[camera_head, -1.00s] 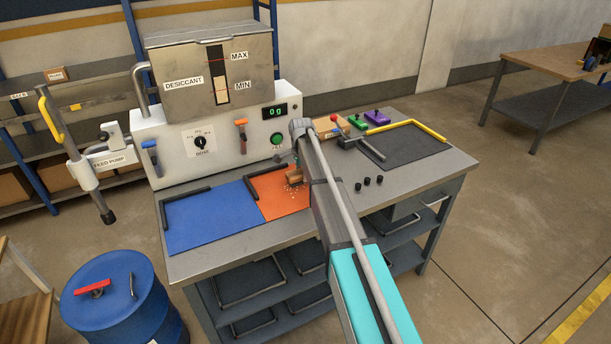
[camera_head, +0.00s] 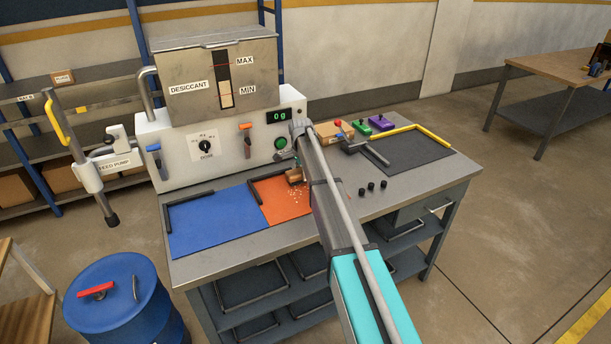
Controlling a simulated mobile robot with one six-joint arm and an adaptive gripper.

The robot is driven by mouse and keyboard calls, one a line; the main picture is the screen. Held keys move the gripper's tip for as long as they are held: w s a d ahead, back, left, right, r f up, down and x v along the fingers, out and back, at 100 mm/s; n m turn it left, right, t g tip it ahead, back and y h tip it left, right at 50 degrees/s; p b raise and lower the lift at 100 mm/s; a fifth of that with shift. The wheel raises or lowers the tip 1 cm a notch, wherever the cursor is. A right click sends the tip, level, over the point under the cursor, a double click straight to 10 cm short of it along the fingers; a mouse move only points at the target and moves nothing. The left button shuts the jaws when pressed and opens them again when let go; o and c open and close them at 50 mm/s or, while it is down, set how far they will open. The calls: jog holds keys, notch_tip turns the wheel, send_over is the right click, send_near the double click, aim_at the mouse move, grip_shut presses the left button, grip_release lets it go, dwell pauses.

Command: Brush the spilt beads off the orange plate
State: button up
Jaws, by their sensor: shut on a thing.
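The orange plate (camera_head: 275,211) lies flat on the bench, right of a blue plate (camera_head: 220,226). Small pale beads (camera_head: 293,195) are scattered on its right half, beside my arm. A short brown wooden brush (camera_head: 294,176) is at the plate's back right, just behind the beads. My gripper (camera_head: 288,160) is at the brush, largely hidden behind my own arm, and is shut on it. Whether the bristles touch the plate is not visible.
A white machine with a desiccant hopper (camera_head: 215,95) stands behind the plates; its display reads 0 g. Dark bars edge the plates. Several black knobs (camera_head: 372,187), coloured blocks (camera_head: 380,122) and a dark mat (camera_head: 420,148) are to the right. A blue drum (camera_head: 120,300) stands front left.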

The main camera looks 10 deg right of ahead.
aim_at(306, 193)
jog(key=shift+w+a, duration=0.1)
jog(key=shift+w, duration=0.2)
jog(key=shift+a, duration=0.1)
jog(key=shift+s+a, duration=0.35)
jog(key=shift+a, duration=0.4)
jog(key=shift+s, duration=0.15)
jog(key=shift+s+d, duration=0.35)
jog(key=shift+s, duration=0.55)
jog(key=shift+s+d, duration=0.3)
jog(key=shift+s, duration=0.55)
jog(key=shift+s, duration=0.1)
jog(key=shift+s+d+f, duration=0.1)
jog(key=shift+s+d, duration=0.2)
jog(key=shift+s, duration=0.65)
jog(key=shift+s+d+f, duration=0.1)
jog(key=shift+s+d, duration=0.2)
jog(key=shift+s, duration=0.6)
